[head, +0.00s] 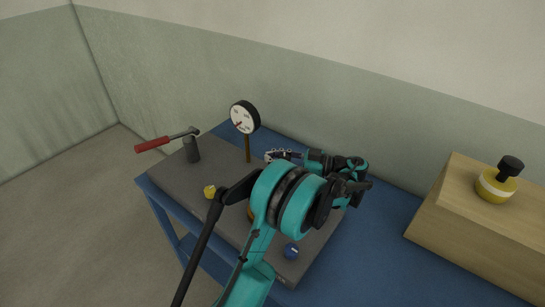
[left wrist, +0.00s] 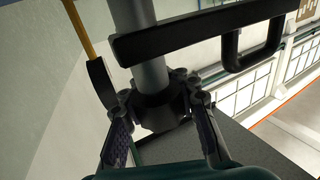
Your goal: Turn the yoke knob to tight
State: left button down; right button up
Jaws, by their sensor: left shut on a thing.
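My left gripper (head: 283,155) is at the back edge of the dark grey plate, right of the gauge. In the left wrist view my left gripper (left wrist: 158,95) has a finger on each side of a dark round knob (left wrist: 161,112), which I take for the yoke knob, and is shut on it. A grey post (left wrist: 145,62) and a black bar (left wrist: 195,36) lie beyond the knob. In the head view my arm and gripper hide the knob, and I cannot read its setting. My right gripper is not in view.
A wooden block (head: 465,222) at right bears a yellow, black-topped object (head: 496,187).

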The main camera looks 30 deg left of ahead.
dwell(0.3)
pick_arm(q)
jog(key=c, duration=1.1)
grip_release()
jog(key=shift+c, duration=0.2)
notch_tip(320, 180, up, 10)
jog(key=shift+c, duration=0.3)
